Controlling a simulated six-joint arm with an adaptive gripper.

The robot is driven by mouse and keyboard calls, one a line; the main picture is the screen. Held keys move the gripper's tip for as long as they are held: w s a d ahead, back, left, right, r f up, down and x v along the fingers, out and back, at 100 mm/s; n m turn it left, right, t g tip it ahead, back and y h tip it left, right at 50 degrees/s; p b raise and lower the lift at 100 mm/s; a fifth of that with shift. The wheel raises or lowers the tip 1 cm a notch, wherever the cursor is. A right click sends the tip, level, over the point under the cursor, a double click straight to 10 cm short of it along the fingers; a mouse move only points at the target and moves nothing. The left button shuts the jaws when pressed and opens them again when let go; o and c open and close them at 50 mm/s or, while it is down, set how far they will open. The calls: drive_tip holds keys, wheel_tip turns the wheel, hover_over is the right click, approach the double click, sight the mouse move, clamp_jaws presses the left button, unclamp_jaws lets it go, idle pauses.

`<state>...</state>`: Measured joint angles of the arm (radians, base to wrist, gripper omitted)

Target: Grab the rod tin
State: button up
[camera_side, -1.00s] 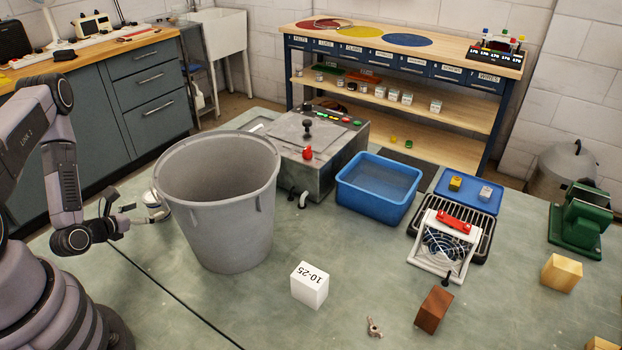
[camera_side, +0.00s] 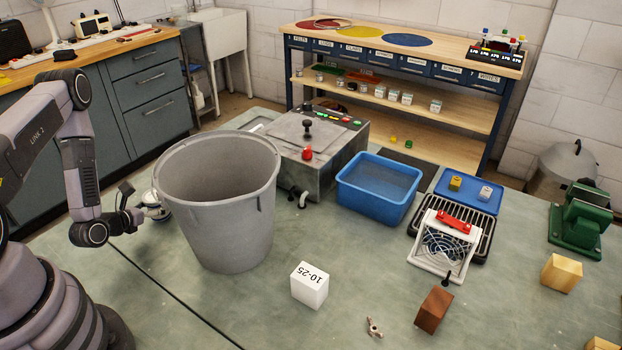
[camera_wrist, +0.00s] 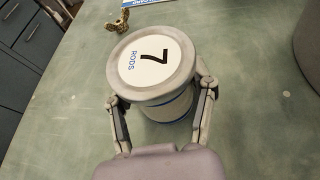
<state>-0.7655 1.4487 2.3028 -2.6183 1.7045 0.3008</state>
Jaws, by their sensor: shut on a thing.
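The rod tin (camera_wrist: 152,62) is a round tin with a pale lid marked "7 RODS", seen from above in the wrist view. My gripper (camera_wrist: 160,105) has one finger on each side of the tin and is shut on it. In the side view the tin (camera_side: 152,204) is a small pale shape left of the grey bin, partly hidden by my gripper (camera_side: 138,208) and the bin. I cannot tell whether the tin touches the bench or is just above it.
The large grey bin (camera_side: 222,220) stands close to the right of the tin. A brass wing-nut-like piece (camera_wrist: 118,22) lies beyond the tin in the wrist view.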

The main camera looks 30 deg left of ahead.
drive_tip(key=shift+c, duration=0.9)
